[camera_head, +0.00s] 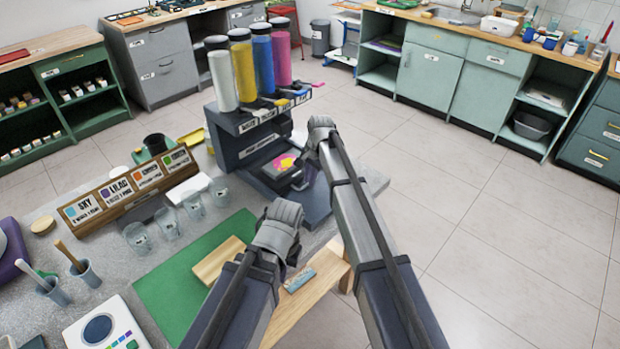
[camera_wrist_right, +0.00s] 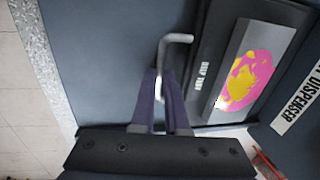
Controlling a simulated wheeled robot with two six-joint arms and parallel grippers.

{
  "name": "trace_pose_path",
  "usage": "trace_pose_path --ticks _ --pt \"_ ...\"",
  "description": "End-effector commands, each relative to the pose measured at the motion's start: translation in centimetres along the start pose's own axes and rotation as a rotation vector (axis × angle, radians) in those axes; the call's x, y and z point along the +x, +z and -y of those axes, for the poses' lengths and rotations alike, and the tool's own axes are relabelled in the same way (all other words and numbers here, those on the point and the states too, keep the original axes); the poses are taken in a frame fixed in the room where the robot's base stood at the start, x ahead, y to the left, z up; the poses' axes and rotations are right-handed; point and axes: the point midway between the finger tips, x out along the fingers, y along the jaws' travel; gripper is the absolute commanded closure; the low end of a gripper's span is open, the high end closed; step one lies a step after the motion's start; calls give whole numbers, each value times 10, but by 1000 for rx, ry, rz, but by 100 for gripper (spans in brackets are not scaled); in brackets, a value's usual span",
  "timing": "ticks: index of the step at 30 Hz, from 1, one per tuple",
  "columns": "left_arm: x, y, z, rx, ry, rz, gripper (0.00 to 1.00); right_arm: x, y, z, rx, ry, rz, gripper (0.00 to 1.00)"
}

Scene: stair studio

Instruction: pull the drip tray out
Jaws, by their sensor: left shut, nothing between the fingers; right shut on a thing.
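The drip tray (camera_wrist_right: 204,72) is a dark, labelled tray with a grey plate carrying pink and yellow paint. It sits low in the dark paint dispenser (camera_head: 245,135); the tray's painted plate also shows in the head view (camera_head: 283,162). My right gripper (camera_wrist_right: 166,100) is shut on the pale bent handle (camera_wrist_right: 174,39) at the tray's front; in the head view this gripper (camera_head: 304,177) is beside the dispenser's base. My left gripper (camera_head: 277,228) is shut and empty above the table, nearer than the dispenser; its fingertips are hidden.
White, yellow, blue and pink bottles (camera_head: 265,60) stand on the dispenser. Clear cups (camera_head: 168,222) and a colour-label rack (camera_head: 120,190) are at left. A green mat (camera_head: 180,280) and wooden block (camera_head: 215,262) lie near my left arm. Open floor (camera_head: 500,220) is at right.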

Motion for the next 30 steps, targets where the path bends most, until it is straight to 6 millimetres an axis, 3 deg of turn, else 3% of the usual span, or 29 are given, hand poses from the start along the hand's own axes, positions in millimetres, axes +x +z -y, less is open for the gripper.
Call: trace_pose_path --ticks 25,30 --pt "0 0 0 0 0 0 100 0 0 0 0 0 0 100" --pt "0 0 0 0 0 0 100 -2 1 -10 1 1 0 100"
